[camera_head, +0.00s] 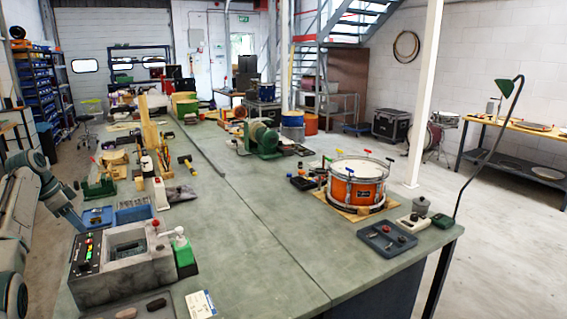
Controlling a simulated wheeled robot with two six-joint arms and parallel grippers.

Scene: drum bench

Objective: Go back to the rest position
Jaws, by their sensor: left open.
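My left arm comes in at the left edge, and my left gripper (76,221) hangs beside the left edge of the green bench (245,240). It is small in the picture, its jaws are open, and I see nothing held in it. It is close to a blue tray on the bench; I cannot tell whether it is over the edge. My right gripper is not in view.
An orange drum (356,186) and a small-parts tray (387,238) sit at the right. The bench's middle is clear.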

